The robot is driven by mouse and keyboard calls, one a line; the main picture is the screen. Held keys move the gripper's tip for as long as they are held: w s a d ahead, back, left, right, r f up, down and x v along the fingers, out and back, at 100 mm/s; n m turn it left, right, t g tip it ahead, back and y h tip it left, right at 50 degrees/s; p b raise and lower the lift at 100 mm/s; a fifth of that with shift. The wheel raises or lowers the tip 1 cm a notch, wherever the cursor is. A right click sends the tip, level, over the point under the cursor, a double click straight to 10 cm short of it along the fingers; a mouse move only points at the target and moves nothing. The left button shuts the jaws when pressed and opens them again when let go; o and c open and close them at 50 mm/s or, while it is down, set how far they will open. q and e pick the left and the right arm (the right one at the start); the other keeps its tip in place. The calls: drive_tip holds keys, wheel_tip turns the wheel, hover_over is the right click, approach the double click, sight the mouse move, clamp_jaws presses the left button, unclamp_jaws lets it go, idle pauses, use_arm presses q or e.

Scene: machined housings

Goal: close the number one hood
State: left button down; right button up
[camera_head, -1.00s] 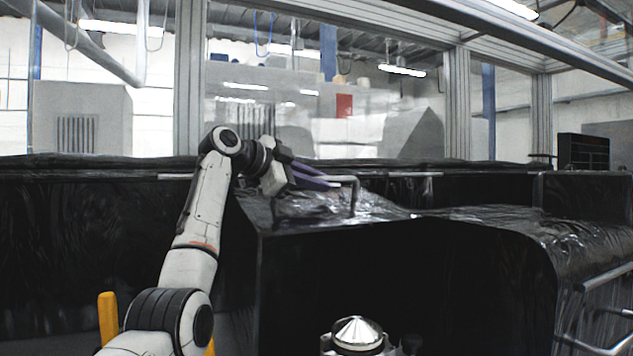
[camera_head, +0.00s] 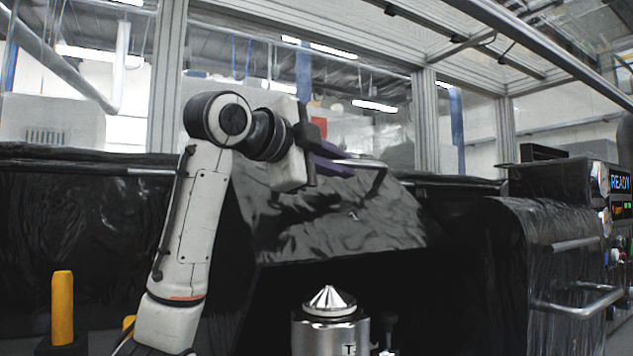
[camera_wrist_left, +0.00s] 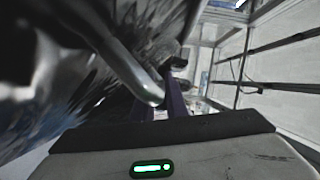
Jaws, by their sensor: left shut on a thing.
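The number one hood (camera_head: 400,225) is a glossy black panel with a small "1" on it. It is tilted, its face toward me, above a dark opening. Its metal bar handle (camera_head: 376,178) runs along the top and bends down at the right. My left gripper (camera_head: 332,160), with purple fingers, is shut on the handle at its left part. In the left wrist view the handle (camera_wrist_left: 125,65) passes between the fingers (camera_wrist_left: 172,100), and the shiny hood surface (camera_wrist_left: 60,80) fills the left side. My right gripper is out of view.
A metal cylinder with a conical top (camera_head: 328,318) stands in front of the dark opening. Yellow posts (camera_head: 62,305) stand at lower left.

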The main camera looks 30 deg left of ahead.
use_arm(q)
drive_tip(key=m+b, duration=0.1)
hover_over(356, 223)
drive_tip(key=shift+f, duration=1.05)
drive_tip(key=c, duration=1.8)
unclamp_jaws()
drive_tip(key=shift+o, duration=0.2)
drive_tip(key=s+a+b, duration=0.1)
drive_tip(key=s, duration=0.9)
drive_tip(key=shift+s+r, duration=0.15)
drive_tip(key=shift+r, duration=0.25)
